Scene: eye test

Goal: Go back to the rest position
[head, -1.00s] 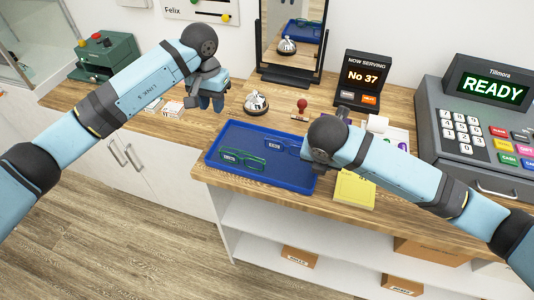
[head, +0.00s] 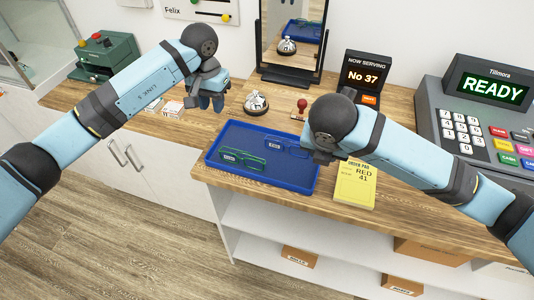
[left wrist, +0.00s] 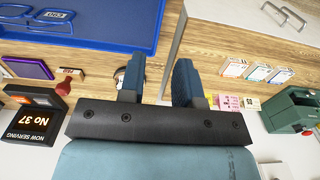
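My left gripper (head: 210,98) hangs over the counter at the left of the bell. In the left wrist view its two blue fingers (left wrist: 157,80) stand apart with nothing between them. My right gripper (head: 322,152) is over the right end of the blue tray (head: 285,178). Its fingers are mostly hidden behind my own wrist, so its opening and any content cannot be told.
The tray holds green glasses (head: 241,160) and blue glasses (head: 284,146). A silver bell (head: 256,103), red stamp (head: 302,106), yellow order pad (head: 354,187), number display (head: 367,73) and cash register (head: 480,118) share the counter. A mirror (head: 291,38) stands behind.

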